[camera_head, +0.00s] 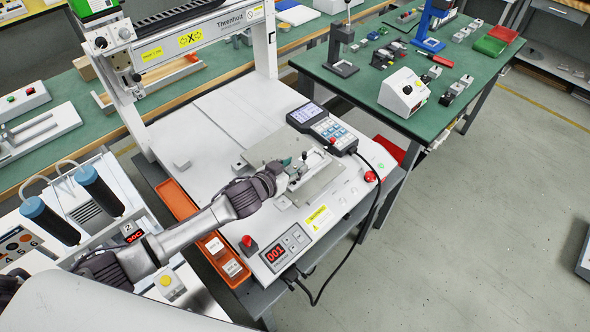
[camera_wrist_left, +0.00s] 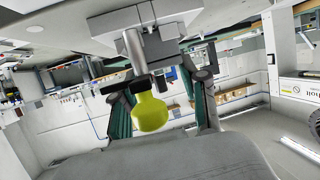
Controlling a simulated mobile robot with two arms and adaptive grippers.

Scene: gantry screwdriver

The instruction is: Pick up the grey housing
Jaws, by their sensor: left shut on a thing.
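My left gripper (camera_head: 286,167) reaches down to the metal fixture (camera_head: 312,186) on the bed of the gantry machine. In the head view the gripper and fixture parts largely hide this part. In the left wrist view a metal rod and a yellow-green knob (camera_wrist_left: 151,111) stand in front of the fingers (camera_wrist_left: 160,95). My right gripper is not in view.
A control pendant (camera_head: 322,127) lies just behind the fixture, its black cable looping over the front edge. A red button (camera_head: 370,176) sits to the right. An orange tray (camera_head: 175,203) lines the bed's left side. The gantry frame (camera_head: 190,38) stands behind; the bed's back left is mostly clear.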

